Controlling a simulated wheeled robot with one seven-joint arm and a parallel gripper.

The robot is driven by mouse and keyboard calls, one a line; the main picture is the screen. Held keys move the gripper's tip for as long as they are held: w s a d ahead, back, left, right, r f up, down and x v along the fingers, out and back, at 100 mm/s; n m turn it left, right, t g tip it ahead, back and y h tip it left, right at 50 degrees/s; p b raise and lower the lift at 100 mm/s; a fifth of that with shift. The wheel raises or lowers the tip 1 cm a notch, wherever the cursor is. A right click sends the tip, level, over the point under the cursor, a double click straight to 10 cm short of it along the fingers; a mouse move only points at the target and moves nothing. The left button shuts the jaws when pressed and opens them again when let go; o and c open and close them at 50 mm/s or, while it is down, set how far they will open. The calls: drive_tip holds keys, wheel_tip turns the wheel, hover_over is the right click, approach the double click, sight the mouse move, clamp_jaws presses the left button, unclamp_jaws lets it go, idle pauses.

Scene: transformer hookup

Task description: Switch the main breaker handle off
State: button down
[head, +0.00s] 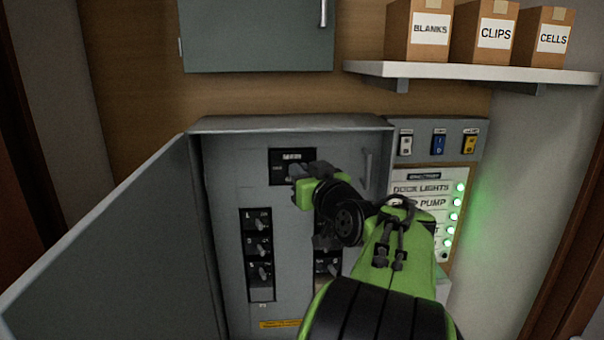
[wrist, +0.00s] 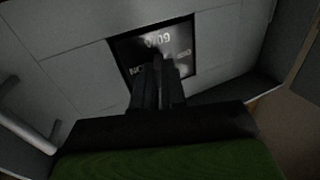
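The main breaker is a black plate (head: 292,155) with white lettering at the top of the open grey panel. It also shows in the wrist view (wrist: 185,52), turned over and with its lettering blurred. My gripper (head: 298,172) is at the plate's lower part, in front of it. In the wrist view my gripper's two dark fingers (wrist: 158,80) are close together and point at the middle of the plate. The breaker handle is mostly hidden by the fingers. Dark on dark, I cannot tell whether the fingers hold it or only touch it.
The panel door (head: 120,250) stands open at the left. Small breakers (head: 260,245) sit in columns below the main one. A switch box (head: 437,140) and a board with several lit green lamps (head: 460,187) are at the right. A shelf (head: 470,72) with boxes is above.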

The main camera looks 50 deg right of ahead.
sight(287, 176)
drive_tip(key=shift+w+a, duration=0.1)
drive_tip(key=m+g+h+b, duration=0.1)
drive_tip(key=m+g+h, duration=0.1)
drive_tip(key=w+a+m+g+h+b, duration=0.1)
drive_tip(key=m+g+h+b, duration=0.1)
drive_tip(key=w+a+m+g+h+b, duration=0.1)
drive_tip(key=g+h+b, duration=0.1)
drive_tip(key=shift+f+m, duration=0.15)
drive_tip(key=shift+m, duration=0.25)
drive_tip(key=shift+w+m+g+h, duration=0.25)
drive_tip(key=shift+m+g+h, duration=0.7)
drive_tip(key=shift+g, duration=0.55)
drive_tip(key=c, duration=1.5)
unclamp_jaws()
drive_tip(key=shift+o, duration=0.2)
drive_tip(key=shift+g, duration=0.3)
